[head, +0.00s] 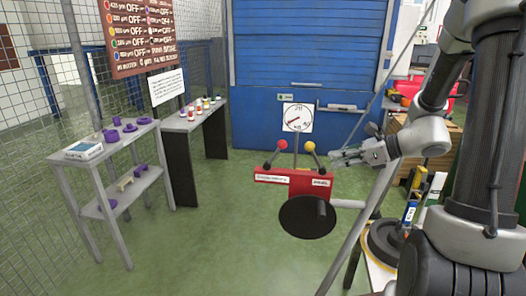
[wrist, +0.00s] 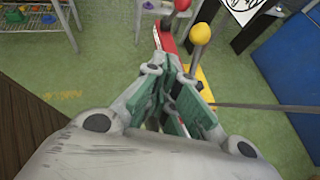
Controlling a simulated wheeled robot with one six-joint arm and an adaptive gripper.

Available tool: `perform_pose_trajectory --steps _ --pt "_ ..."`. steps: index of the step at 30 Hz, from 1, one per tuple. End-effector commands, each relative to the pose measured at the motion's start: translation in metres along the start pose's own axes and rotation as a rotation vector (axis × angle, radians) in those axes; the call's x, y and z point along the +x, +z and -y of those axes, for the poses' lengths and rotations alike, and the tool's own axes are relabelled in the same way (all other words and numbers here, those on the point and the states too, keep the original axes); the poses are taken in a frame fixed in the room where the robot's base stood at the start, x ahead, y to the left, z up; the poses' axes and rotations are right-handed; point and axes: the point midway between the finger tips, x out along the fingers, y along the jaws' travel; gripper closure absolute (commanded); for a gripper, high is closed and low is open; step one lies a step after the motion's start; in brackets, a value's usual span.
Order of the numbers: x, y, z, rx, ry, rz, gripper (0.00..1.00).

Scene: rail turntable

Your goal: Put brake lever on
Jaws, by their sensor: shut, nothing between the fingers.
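A red control box (head: 296,183) stands on a post behind a black disc. Two levers rise from it, a red-knobbed lever (head: 282,145) on the left and a yellow-knobbed lever (head: 310,147) on the right. I cannot read for certain which label says brake. My gripper (head: 335,157) is shut and empty, just right of the yellow knob, with a small gap in the head view. In the wrist view, the yellow knob (wrist: 201,34) and red knob (wrist: 182,4) stand beyond the fingers (wrist: 180,118).
A round dial (head: 297,117) stands behind the box. A black disc (head: 307,217) is in front of it. Grey tables (head: 120,145) with purple items and small bottles stand at the left. A slanted grey pole runs right of the box. Green floor is clear at front left.

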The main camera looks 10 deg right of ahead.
Motion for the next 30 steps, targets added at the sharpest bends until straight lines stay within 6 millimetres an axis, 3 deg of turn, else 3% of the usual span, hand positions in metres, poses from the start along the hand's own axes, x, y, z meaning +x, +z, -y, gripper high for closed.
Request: perform_pose_trajectory --steps 3,6,20,23,30 --pt "0.003 0.013 0.008 0.117 -0.034 0.049 1.0" --pt "0.003 0.014 0.007 0.158 -0.03 0.051 1.0" --pt "0.009 0.014 0.007 0.169 -0.026 0.049 1.0" --pt "0.021 0.015 0.006 0.168 -0.024 0.049 1.0" --pt "0.07 0.016 0.007 0.169 -0.022 0.048 1.0"
